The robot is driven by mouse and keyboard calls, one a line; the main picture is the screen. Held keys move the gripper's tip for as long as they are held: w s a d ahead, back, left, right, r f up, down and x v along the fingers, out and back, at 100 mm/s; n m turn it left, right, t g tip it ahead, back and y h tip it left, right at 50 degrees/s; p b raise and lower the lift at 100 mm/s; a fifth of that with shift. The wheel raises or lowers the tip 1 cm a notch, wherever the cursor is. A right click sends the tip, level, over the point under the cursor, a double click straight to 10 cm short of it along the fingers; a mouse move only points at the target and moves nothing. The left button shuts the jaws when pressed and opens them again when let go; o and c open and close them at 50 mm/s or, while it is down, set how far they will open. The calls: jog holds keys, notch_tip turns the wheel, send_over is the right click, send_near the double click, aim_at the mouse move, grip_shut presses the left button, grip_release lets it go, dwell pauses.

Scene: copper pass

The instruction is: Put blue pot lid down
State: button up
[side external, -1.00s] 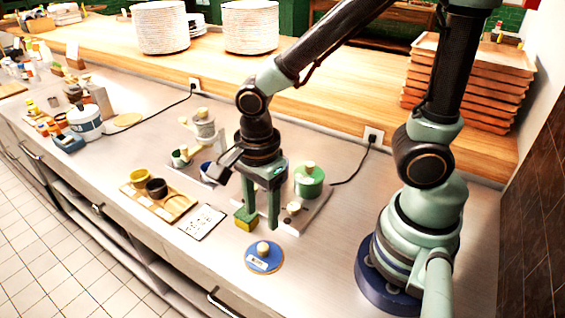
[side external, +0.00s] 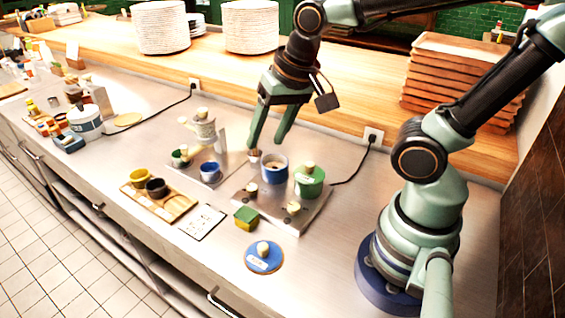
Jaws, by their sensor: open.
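The blue pot lid (side external: 264,258) lies flat on the steel counter near its front edge, with its pale round knob up. My gripper (side external: 269,147) is open and empty. It is raised over the rear of the counter, well behind the lid and apart from it. A blue pot (side external: 274,168) without a lid stands on the hob plate (side external: 308,219), just below and beside my gripper's fingers. Its top is open and something light brown shows inside.
A green lidded pot (side external: 309,182) stands right of the blue pot. A green and yellow sponge (side external: 246,218) and a white card (side external: 202,222) lie near the lid. A wooden tray (side external: 180,205) with two small bowls is at left. Counter right of the lid is clear.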

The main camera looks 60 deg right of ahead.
jog(key=d+r+n, duration=0.1)
jog(key=d+r+n+t, duration=0.1)
jog(key=n, duration=0.1)
jog(key=d+n, duration=0.1)
jog(key=n, duration=0.1)
jog(key=shift+r, duration=0.4)
